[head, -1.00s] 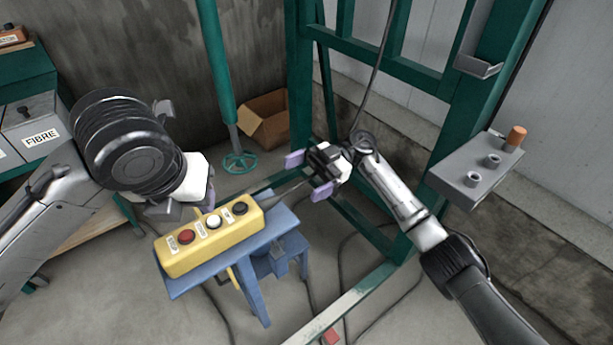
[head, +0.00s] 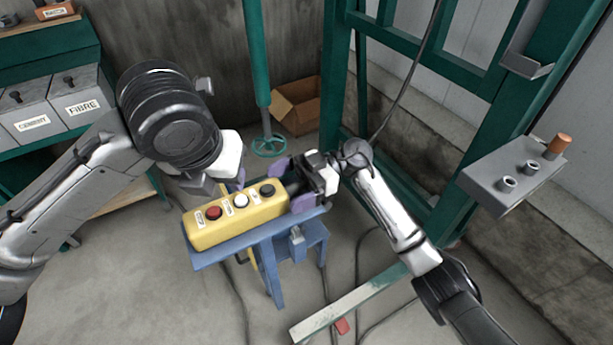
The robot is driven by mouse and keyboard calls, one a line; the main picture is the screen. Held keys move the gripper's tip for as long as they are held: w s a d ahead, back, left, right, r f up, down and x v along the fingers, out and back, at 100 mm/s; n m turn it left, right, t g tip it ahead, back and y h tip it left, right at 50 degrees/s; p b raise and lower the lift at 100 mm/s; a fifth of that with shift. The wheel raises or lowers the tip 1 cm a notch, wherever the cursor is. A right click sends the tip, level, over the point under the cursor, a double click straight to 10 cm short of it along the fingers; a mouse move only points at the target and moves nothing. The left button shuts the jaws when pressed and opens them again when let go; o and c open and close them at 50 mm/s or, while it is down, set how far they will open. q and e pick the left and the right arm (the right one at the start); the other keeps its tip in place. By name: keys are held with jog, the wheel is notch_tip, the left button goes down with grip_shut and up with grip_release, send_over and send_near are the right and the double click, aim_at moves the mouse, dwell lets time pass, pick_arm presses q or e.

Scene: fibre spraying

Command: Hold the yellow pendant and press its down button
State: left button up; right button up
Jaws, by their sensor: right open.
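The yellow pendant (head: 236,221) lies on a blue stand (head: 262,243), with a red button (head: 214,213), a white button (head: 241,201) and a black button (head: 267,191) along its top. Its small labels are too small to read. My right gripper (head: 291,187) is open at the pendant's right end, with its purple fingers on either side of that end or just beside it. I cannot tell whether they touch it. My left gripper (head: 238,184) hangs above the pendant near the white button. Its fingers are mostly hidden behind its own wrist.
A green steel frame (head: 340,75) stands behind my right arm. A grey box with knobs (head: 490,190) is at the right. A green pipe with a handwheel (head: 269,146) and a cardboard box (head: 298,115) are behind. Grey bins (head: 82,95) stand at the left. Cables cross the floor.

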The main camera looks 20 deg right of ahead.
aim_at(241, 200)
jog(key=shift+s+a, duration=0.2)
jog(key=shift+a, duration=1)
jog(key=c, duration=1.2)
pick_arm(q)
grip_shut()
pick_arm(e)
jog(key=shift+c, duration=0.2)
pick_arm(q)
jog(key=shift+f, duration=0.1)
